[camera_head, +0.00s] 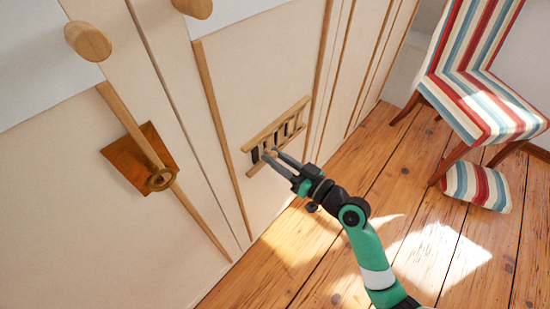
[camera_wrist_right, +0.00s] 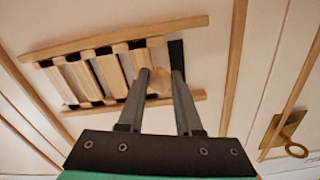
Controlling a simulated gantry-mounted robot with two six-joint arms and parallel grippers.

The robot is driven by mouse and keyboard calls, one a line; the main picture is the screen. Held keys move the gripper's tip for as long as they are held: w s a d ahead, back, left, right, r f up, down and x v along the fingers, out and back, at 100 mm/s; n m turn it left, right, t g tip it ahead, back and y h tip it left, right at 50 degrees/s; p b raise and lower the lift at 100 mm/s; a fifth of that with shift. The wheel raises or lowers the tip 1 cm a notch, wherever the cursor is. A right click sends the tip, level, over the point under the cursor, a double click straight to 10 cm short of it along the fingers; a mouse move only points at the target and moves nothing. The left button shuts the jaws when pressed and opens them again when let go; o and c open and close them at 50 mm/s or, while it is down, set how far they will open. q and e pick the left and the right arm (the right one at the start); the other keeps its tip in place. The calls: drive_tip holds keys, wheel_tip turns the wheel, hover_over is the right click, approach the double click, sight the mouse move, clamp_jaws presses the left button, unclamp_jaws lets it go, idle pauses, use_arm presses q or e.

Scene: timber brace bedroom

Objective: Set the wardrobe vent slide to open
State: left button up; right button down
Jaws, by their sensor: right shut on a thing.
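The wardrobe vent slide (camera_head: 292,129) is a wooden slatted panel between two wooden rails, low on the pale wardrobe front. It also shows in the right wrist view (camera_wrist_right: 108,78), with dark gaps at the slat ends and a dark slot beyond its end slat. My right gripper (camera_head: 268,156) is at the slide's left end in the head view. In the wrist view its two fingers (camera_wrist_right: 160,76) are closed around a small wooden knob (camera_wrist_right: 155,84) on the end slat. The fingers partly hide the knob. My left gripper is not in view.
A brass ring plate (camera_head: 160,179) is on the wardrobe door to the left. Round wooden knobs (camera_head: 88,41) stick out at upper left. A striped chair (camera_head: 485,95) and a striped cushion (camera_head: 476,186) are at right. The wooden floor (camera_head: 400,200) between is clear.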

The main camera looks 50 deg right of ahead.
drive_tip(key=shift+a, duration=0.15)
drive_tip(key=c, duration=0.6)
unclamp_jaws()
drive_tip(key=shift+d, duration=0.2)
drive_tip(key=shift+a, duration=0.15)
drive_tip(key=shift+s, duration=0.1)
drive_tip(key=shift+s, duration=0.35)
drive_tip(key=s, duration=0.5)
drive_tip(key=s+p, duration=0.1)
drive_tip(key=s, duration=0.4)
drive_tip(key=shift+s+d, duration=0.2)
drive_tip(key=shift+s, duration=0.15)
